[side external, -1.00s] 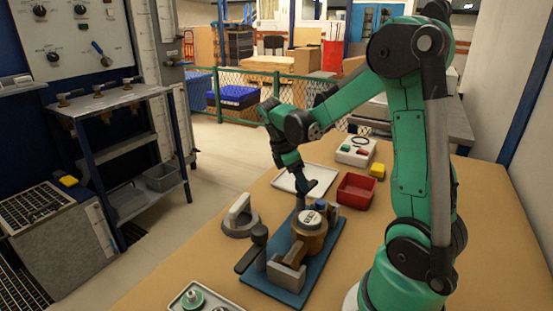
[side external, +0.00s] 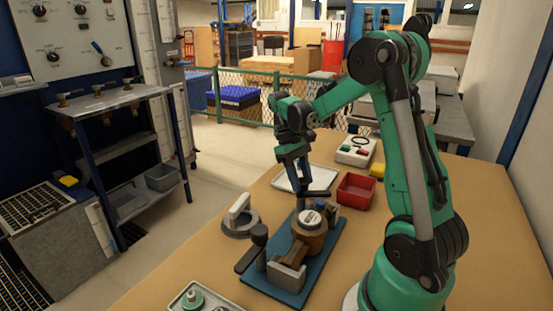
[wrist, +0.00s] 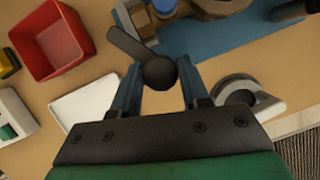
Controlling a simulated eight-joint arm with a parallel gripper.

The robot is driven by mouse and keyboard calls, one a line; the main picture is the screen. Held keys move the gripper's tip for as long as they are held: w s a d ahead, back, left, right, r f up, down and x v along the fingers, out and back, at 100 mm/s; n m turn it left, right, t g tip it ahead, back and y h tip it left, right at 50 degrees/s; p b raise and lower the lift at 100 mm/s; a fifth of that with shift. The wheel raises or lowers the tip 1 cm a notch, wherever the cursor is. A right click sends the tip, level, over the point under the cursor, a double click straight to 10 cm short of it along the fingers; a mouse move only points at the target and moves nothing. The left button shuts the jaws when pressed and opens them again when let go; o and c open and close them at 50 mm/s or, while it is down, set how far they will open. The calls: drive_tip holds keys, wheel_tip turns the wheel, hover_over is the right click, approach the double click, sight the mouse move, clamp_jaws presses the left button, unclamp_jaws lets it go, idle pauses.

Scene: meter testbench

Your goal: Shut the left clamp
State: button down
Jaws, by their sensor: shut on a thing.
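The brown round meter (side external: 309,232) with a pale dial sits on a blue plate (side external: 325,262). At the plate's near end is a grey clamp block (side external: 288,272) beside a black knob (side external: 258,234) and dark lever. My gripper (side external: 303,195) is over the far end of the plate, pointing down. In the wrist view my gripper (wrist: 160,85) is shut on a black ball knob (wrist: 159,72), with a finger on each side. A dark lever (wrist: 127,45) runs from the knob to the upper left. The far clamp (side external: 321,206) is partly hidden behind the meter.
A red bin (side external: 356,191) and a white tray (side external: 318,181) lie beyond the plate, with a yellow block (side external: 377,171) and a control box (side external: 356,151) behind. A grey ring-shaped part (side external: 240,218) stands left of the plate. A small tray (side external: 190,297) is at the near edge.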

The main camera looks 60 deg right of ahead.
drive_tip(key=m+y, duration=0.1)
drive_tip(key=m, duration=0.2)
drive_tip(key=m+t, duration=0.1)
drive_tip(key=m, duration=0.2)
drive_tip(key=shift+d+y, duration=0.1)
drive_tip(key=shift+y, duration=0.3)
idle(0.3)
drive_tip(key=shift+c, duration=2.1)
unclamp_jaws()
drive_tip(key=shift+v, duration=2.8)
drive_tip(key=shift+s, duration=0.1)
drive_tip(key=a+n+t+h, duration=0.3)
drive_tip(key=a+n+t, duration=0.5)
drive_tip(key=a, duration=1.2)
drive_tip(key=t, duration=0.2)
drive_tip(key=shift+w+a+n+t, duration=0.15)
drive_tip(key=shift+w+n+t, duration=0.15)
drive_tip(key=shift+w+n, duration=0.1)
